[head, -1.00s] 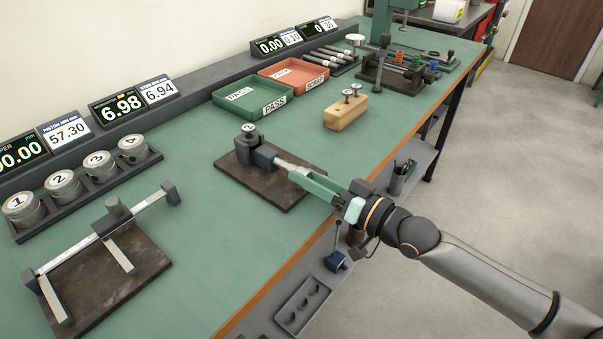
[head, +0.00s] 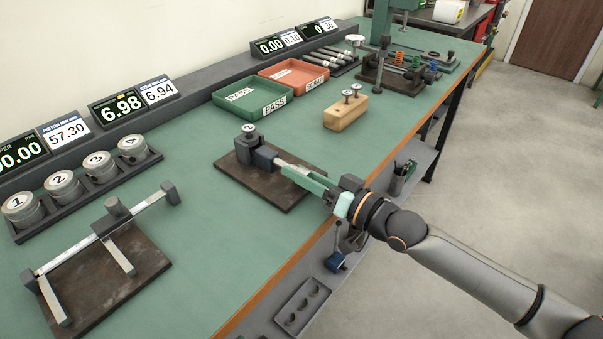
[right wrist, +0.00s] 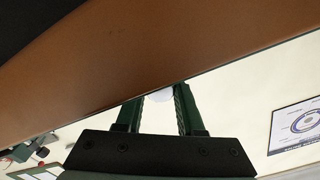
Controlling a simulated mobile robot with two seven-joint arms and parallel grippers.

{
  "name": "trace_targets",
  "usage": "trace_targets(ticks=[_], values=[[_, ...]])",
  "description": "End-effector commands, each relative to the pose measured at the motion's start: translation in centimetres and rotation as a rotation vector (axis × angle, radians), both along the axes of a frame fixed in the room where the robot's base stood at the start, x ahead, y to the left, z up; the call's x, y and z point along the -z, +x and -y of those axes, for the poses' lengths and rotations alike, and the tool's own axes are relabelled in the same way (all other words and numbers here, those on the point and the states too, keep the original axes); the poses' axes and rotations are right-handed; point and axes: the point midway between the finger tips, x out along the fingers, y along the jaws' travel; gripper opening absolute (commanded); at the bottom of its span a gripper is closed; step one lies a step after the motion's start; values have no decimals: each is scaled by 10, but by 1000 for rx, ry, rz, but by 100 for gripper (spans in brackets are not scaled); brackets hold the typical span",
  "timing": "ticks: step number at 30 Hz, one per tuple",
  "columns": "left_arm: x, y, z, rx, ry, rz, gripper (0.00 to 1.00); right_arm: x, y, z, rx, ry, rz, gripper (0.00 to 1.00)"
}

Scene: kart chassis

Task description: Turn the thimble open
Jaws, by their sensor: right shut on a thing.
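A micrometer-like fixture stands on a dark base plate (head: 230,168) in the middle of the bench in the head view. It has a dark upright block (head: 247,143) with a numbered round piece on top, and a silver thimble (head: 279,162) pointing toward the bench's front edge. My right gripper (head: 290,170) is shut on the thimble's outer end, its green fingers roughly in line with it. In the right wrist view, a pale round end shows between the green fingers (right wrist: 160,97). The thimble's markings are too small to read. My left gripper is not in view.
A second gauge stand (head: 105,240) is at the left front, by a rack of numbered pistons (head: 62,185). Green PASS (head: 250,100) and red SCRAP (head: 293,77) trays and a wooden block (head: 345,112) are behind. Displays (head: 122,108) line the back.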

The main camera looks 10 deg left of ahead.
Motion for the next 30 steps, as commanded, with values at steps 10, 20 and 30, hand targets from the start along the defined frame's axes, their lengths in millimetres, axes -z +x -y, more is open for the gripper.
trace_targets(ticks=[10, 20, 30], values=[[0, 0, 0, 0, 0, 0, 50, 0, 0, 0, 0, -7, 11, 0], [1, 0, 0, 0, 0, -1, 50, 0, 0, 0, 0, -98, 148, 0], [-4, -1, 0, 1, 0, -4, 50, 0, -1, 0, -1, -238, 356, 0]])
